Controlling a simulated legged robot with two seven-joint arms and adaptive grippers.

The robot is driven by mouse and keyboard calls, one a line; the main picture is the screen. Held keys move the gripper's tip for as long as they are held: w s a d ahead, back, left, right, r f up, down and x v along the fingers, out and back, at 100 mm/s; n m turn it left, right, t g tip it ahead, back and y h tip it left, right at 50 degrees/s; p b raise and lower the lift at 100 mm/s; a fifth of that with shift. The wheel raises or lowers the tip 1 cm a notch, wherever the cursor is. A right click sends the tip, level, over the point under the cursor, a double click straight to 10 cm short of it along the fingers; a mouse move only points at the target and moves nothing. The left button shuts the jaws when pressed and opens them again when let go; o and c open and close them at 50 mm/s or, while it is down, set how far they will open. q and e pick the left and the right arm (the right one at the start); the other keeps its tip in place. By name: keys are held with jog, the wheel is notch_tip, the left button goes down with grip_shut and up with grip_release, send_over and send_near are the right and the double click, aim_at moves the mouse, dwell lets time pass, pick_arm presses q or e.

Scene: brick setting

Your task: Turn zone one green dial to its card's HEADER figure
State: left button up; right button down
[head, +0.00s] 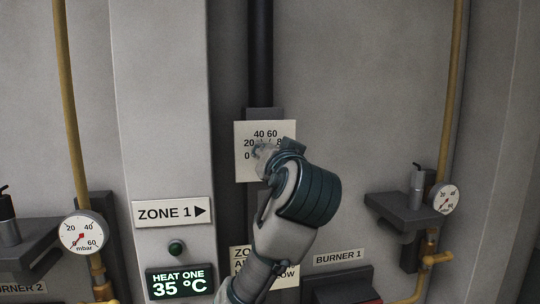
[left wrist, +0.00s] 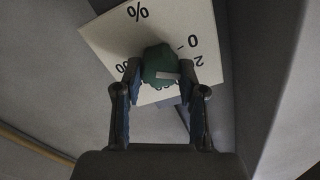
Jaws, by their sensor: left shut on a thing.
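The zone one green dial (left wrist: 160,64) shows in the left wrist view between the two fingers, on a white scale plate (left wrist: 96,36). A pale mark lies across the dial's near side. My left gripper (left wrist: 160,86) is shut on the dial. In the head view the scale plate (head: 246,172) reads 0, 20, 40, 60 and part of an 8. There my left gripper (head: 268,152) covers the dial and the plate's right side. A card (head: 238,254) below is mostly hidden behind my arm; its figure cannot be read. My right gripper is in neither view.
A ZONE 1 sign (head: 172,212) with a right arrow sits above a display (head: 179,283) reading HEAT ONE 35 °C. Pressure gauges (head: 83,234) and (head: 444,198) stand left and right beside yellow pipes. A BURNER 1 label (head: 340,257) is right of my arm.

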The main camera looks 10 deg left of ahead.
pick_arm(q)
jog(key=o, duration=1.1)
jog(key=shift+w+f, duration=0.1)
jog(key=shift+f, duration=0.15)
jog(key=shift+o, duration=0.2)
jog(key=shift+d, duration=0.15)
jog(key=shift+r, duration=0.1)
jog(key=v, duration=1.2)
jog(key=shift+w, duration=0.15)
